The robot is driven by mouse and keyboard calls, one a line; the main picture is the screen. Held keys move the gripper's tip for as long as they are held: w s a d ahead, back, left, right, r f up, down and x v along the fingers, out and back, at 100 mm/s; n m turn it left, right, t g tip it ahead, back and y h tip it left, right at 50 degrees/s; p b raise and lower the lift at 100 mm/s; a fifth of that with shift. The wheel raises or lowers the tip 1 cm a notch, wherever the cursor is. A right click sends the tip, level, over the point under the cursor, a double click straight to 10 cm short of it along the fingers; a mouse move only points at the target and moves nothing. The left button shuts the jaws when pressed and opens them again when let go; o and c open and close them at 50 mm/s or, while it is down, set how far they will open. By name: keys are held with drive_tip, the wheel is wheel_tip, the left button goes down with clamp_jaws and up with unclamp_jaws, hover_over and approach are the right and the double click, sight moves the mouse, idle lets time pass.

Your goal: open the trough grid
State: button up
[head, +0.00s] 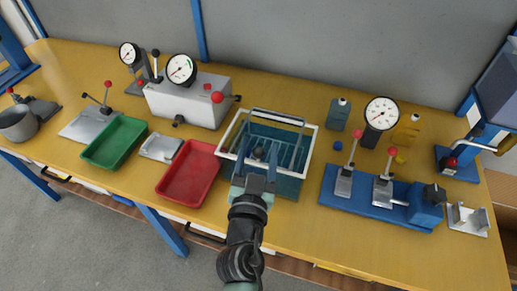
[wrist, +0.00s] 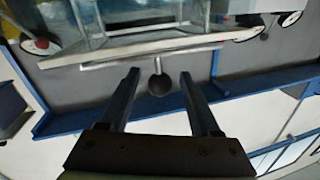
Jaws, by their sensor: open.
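The trough (head: 309,150) is a teal box with a white rim in the middle of the table. The grid (head: 287,156), of thin grey-blue bars, shows inside the rim. A dark ball knob (head: 258,152) is at its front part; in the wrist view the knob (wrist: 160,86) hangs on a short stem from a pale bar (wrist: 150,60). My gripper (head: 257,158) is over the trough's front side, with its fingers apart. In the wrist view the gripper (wrist: 160,76) has one finger on each side of the knob, with gaps. Contact is not visible. My gripper hides part of the front rim.
A red tray (head: 190,173) stands close left of the trough, and a green tray (head: 115,142) farther left. A grey box with a gauge (head: 190,98) stands behind left. A blue base with levers (head: 365,205) is on the right. The front right tabletop is clear.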

drive_tip(key=shift+c, duration=0.3)
clamp_jaws()
idle(1.1)
